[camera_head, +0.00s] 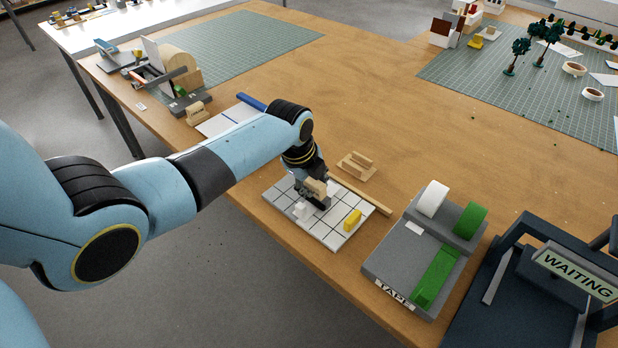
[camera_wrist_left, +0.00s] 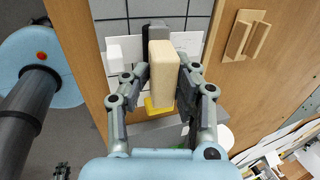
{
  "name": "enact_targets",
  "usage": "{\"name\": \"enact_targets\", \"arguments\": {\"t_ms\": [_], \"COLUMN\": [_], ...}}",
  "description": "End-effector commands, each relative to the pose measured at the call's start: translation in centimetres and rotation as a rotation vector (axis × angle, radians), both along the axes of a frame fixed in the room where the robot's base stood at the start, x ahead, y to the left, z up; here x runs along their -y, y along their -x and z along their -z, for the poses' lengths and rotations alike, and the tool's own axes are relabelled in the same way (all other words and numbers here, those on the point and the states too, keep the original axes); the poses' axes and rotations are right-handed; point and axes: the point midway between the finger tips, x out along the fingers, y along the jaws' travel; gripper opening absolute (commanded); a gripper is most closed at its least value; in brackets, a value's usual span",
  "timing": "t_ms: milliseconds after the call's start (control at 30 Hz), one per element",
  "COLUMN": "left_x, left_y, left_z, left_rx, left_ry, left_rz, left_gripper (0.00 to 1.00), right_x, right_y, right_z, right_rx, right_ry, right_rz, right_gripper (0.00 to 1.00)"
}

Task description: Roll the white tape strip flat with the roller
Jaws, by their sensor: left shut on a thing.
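My left gripper (camera_head: 314,190) is shut on the beige handle of the roller (camera_wrist_left: 162,75), over the white gridded board (camera_head: 333,238). The roller's dark grey head (camera_wrist_left: 155,32) lies beyond the handle in the wrist view. A white strip (camera_wrist_left: 190,44), apparently the tape, lies across the board there, partly hidden behind the roller. I cannot tell whether the roller touches it. A small white block (camera_head: 301,210) and a yellow piece (camera_head: 352,219) sit on the board on either side of the gripper.
A grey tape dispenser (camera_head: 385,262) with white and green rolls stands right of the board. A wooden stick (camera_head: 360,194) lies along the board's far edge, with a small wooden holder (camera_head: 357,166) behind it. A dark machine with a WAITING sign (camera_head: 575,274) stands at the right.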

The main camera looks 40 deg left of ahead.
Motion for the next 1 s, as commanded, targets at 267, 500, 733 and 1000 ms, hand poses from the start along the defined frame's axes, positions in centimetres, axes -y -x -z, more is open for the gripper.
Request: {"name": "enact_targets", "arguments": {"t_ms": [267, 500, 733, 1000], "left_x": [0.3, 0.4, 0.5, 0.5], "left_y": [-2.2, -4.1, -5.6, -5.3], "left_z": [0.1, 0.0, -0.2, -0.4], "left_rx": [0.005, 0.008, 0.006, 0.004], "left_ry": [0.002, 0.002, 0.001, 0.001], "left_rz": [-0.001, 0.000, 0.000, 0.000], "left_gripper": [0.00, 0.00, 0.00, 0.00], "right_x": [0.0, 0.0, 0.0, 0.0], "right_y": [0.0, 0.1, 0.0, 0.0], "right_z": [1.2, 2.3, 3.1, 2.3], "right_rx": [-0.001, -0.001, 0.000, 0.000], "right_ry": [0.000, 0.000, 0.000, 0.000], "right_rz": [0.000, 0.000, 0.000, 0.000], "right_gripper": [0.40, 0.40, 0.40, 0.40]}}
